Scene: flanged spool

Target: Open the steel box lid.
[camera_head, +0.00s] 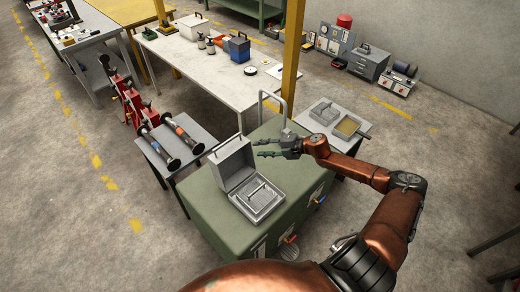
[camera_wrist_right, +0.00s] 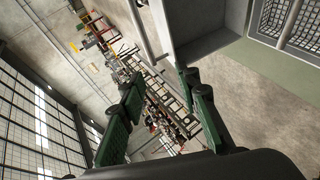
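The steel box (camera_head: 243,209) stands on the green cabinet (camera_head: 205,205). Its lid (camera_head: 233,165) is swung up and stands open at the back left of the box, with a handle on its upper edge. A wire basket (camera_head: 264,198) with a raised handle sits inside the box. My right gripper (camera_head: 262,148) is just right of the raised lid, open, with nothing between its fingers. In the right wrist view its two green fingers (camera_wrist_right: 160,95) are spread apart; a grey panel of the box (camera_wrist_right: 205,22) and the basket (camera_wrist_right: 302,28) show at upper right. My left gripper is out of view.
A bent metal tap or pipe (camera_head: 284,104) rises behind my right gripper. A small table with dark-ended spools (camera_head: 180,138) stands left of the cabinet, and a side table with trays (camera_head: 335,118) stands behind at right. The cabinet top's front left is clear.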

